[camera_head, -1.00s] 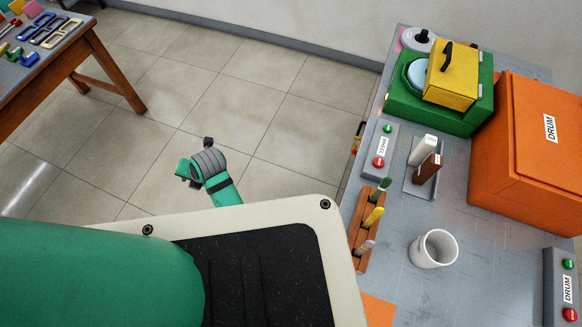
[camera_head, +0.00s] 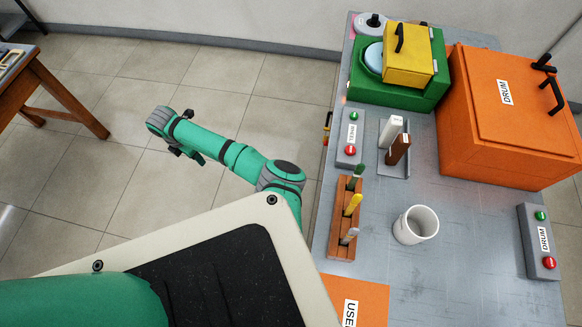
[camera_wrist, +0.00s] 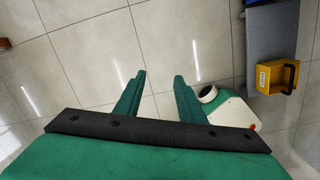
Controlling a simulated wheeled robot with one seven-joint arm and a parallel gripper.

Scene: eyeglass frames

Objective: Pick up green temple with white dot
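No green temple with a white dot can be made out in either view. Only the corner of the wooden table (camera_head: 52,80) at the left edge is in the head view, with a sliver of its top. My gripper (camera_wrist: 159,74) is open and empty in the wrist view. Its two green fingers stand apart over bare tiled floor. In the head view my arm reaches out left over the floor, between the wooden table and the grey bench (camera_head: 455,215), and the fingers are hard to make out.
The grey bench on the right carries an orange drum box (camera_head: 515,125), a green machine (camera_head: 365,88) with a yellow box (camera_head: 408,68), a white cup (camera_head: 416,225), a wooden tool rack (camera_head: 339,242) and button panels (camera_head: 540,240). The tiled floor (camera_head: 100,170) between the tables is clear.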

